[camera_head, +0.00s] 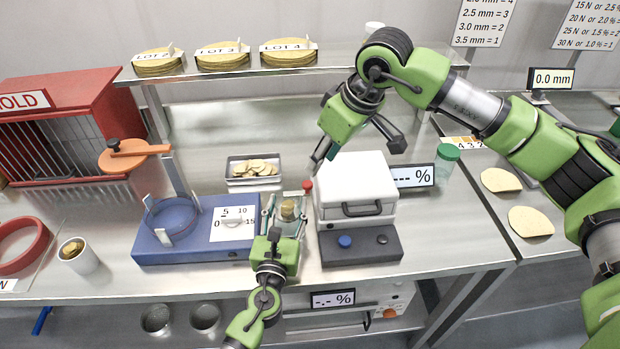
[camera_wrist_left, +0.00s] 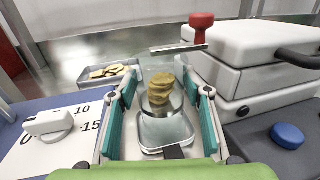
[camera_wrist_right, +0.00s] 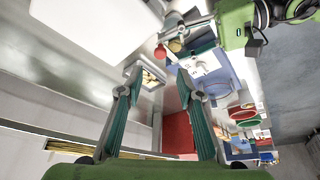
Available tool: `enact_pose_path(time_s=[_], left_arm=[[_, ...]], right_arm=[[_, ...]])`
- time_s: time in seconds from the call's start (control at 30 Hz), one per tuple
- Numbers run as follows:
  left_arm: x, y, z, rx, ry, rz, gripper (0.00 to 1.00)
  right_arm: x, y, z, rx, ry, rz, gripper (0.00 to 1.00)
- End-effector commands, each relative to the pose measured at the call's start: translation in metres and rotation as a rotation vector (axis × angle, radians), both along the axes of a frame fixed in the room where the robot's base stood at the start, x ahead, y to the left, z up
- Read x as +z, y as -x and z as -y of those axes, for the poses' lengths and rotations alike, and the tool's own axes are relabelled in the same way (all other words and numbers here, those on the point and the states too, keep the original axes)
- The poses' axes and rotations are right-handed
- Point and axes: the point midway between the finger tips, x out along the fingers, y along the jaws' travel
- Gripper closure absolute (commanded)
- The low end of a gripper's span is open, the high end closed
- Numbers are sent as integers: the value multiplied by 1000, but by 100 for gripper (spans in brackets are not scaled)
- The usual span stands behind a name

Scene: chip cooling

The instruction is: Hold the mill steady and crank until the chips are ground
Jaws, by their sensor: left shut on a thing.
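The mill (camera_head: 288,209) stands between the blue device and the white box. In the left wrist view its clear hopper (camera_wrist_left: 176,73) holds several stacked chips (camera_wrist_left: 160,87). Its crank arm (camera_wrist_left: 178,48) lies across the top and ends in a red knob (camera_wrist_left: 202,19); the knob also shows in the head view (camera_head: 307,185). My left gripper (camera_head: 287,214) is shut on the mill, one finger on each side of its body. My right gripper (camera_head: 357,150) is open and empty, above and behind the white box, apart from the crank knob.
The white lidded box (camera_head: 357,183) stands close right of the mill. The blue device (camera_head: 172,243) with a dial is close left. A tray of chips (camera_head: 254,182) lies behind. A shelf (camera_head: 245,72) with chip lots runs along the back. A green-lidded jar (camera_head: 447,164) stands right.

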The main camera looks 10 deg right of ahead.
Motion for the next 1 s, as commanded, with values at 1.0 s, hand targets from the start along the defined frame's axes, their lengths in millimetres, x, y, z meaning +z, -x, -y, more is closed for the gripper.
enact_pose_path(time_s=[1.0], left_arm=[[-1,0,0,0,0,-2,85]], right_arm=[[-85,-25,-25,-2,0,-1,98]])
